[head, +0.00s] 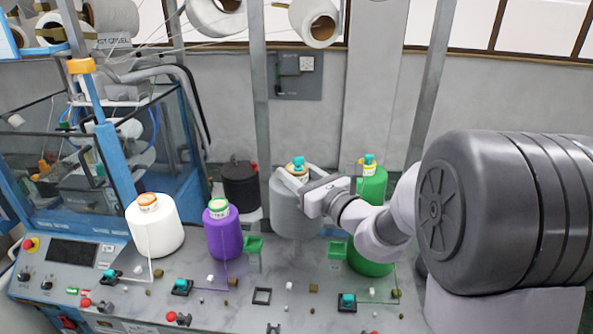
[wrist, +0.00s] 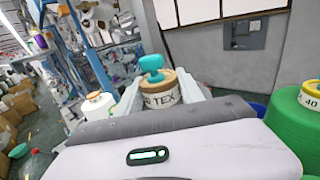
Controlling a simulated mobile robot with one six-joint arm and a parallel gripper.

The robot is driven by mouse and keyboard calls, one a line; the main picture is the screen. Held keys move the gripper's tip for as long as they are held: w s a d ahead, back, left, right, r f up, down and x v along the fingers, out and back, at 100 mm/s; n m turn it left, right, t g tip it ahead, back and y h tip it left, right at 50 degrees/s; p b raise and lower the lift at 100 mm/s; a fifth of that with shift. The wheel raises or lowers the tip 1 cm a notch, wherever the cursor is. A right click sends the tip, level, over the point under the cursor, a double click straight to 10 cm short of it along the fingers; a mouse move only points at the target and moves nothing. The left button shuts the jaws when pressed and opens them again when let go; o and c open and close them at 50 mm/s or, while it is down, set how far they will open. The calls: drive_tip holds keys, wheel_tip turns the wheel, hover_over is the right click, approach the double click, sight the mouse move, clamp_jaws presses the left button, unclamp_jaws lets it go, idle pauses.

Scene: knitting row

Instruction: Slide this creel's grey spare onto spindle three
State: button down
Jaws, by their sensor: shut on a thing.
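The grey cone (head: 293,215) is upright between the purple cone (head: 225,233) and the green cone (head: 369,200) in the head view. My gripper (head: 294,178) is shut on its top, fingers on either side of the labelled tube end. In the wrist view the tube end (wrist: 161,98) sits between the fingers, with a teal piece (wrist: 151,66) above it. The white cone (head: 155,225) stands at the left of the row.
The grey deck (head: 215,280) carries green plates (head: 254,245), small teal-topped fittings (head: 181,285) and threads. A blue frame (head: 112,165) rises at left. The green cone is close to my arm on the right.

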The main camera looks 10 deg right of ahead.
drive_tip(key=shift+f+b, duration=4.65)
drive_tip(key=shift+f, duration=0.75)
drive_tip(key=c, duration=0.7)
unclamp_jaws()
drive_tip(key=shift+o, duration=0.2)
drive_tip(key=shift+s, duration=0.15)
drive_tip(key=b+v, duration=0.2)
drive_tip(key=v, duration=1.5)
drive_tip(key=shift+b, duration=0.35)
drive_tip(key=shift+d, duration=0.15)
